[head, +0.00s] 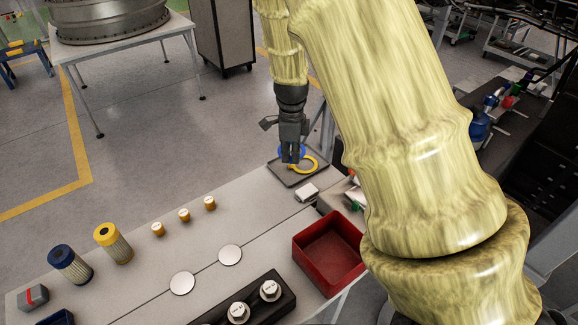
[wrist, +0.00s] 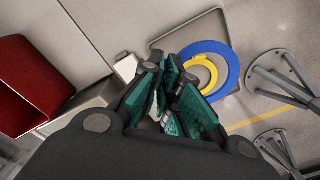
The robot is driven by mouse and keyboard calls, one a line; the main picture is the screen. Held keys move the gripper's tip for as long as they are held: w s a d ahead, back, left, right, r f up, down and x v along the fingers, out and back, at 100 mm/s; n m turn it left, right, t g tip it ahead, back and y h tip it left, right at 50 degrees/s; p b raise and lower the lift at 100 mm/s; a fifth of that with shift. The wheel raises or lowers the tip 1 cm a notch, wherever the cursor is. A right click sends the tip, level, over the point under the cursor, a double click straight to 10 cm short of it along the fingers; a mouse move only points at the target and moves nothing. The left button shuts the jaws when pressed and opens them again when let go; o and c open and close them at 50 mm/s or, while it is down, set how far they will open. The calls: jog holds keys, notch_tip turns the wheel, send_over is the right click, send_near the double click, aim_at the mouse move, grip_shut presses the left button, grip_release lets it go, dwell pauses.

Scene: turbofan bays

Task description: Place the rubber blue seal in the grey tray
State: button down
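The blue seal (wrist: 226,83) is a flat ring at my fingertips. In the head view the blue seal (head: 283,150) shows partly behind the fingers. My gripper (head: 291,158) points down over the grey tray (head: 287,179), its fingers close together. In the wrist view my gripper (wrist: 176,72) has green finger pads that cover part of the blue ring's near edge, and it appears shut on it. The ring looks raised above the tray. A yellow ring (head: 314,166) lies in the tray, partly seen through the blue ring's hole. The exact contact is hidden.
The grey tray is at the far corner of the bench. A white block (head: 307,192) and a red bin (head: 329,253) stand nearer. The bench between is clear.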

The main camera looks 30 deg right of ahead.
aim_at(291, 182)
jog(key=f, duration=0.2)
jog(key=f+p, duration=0.1)
jog(key=f, duration=0.1)
jog(key=shift+w+f, duration=0.2)
jog(key=shift+f, duration=0.05)
jog(key=shift+s+f+p, duration=0.25)
jog(key=shift+s+p, duration=0.05)
jog(key=shift+s, duration=0.1)
jog(key=shift+s+f, duration=0.1)
jog(key=shift+f, duration=0.25)
jog(key=f, duration=0.1)
jog(key=f+p, duration=0.1)
jog(key=shift+w+d+f, duration=0.1)
jog(key=shift+w+f, duration=0.2)
jog(key=shift+f, duration=0.05)
jog(key=shift+s+r, duration=0.1)
jog(key=shift+s, duration=0.05)
jog(key=c, duration=1.6)
grip_release()
jog(key=shift+c, duration=0.2)
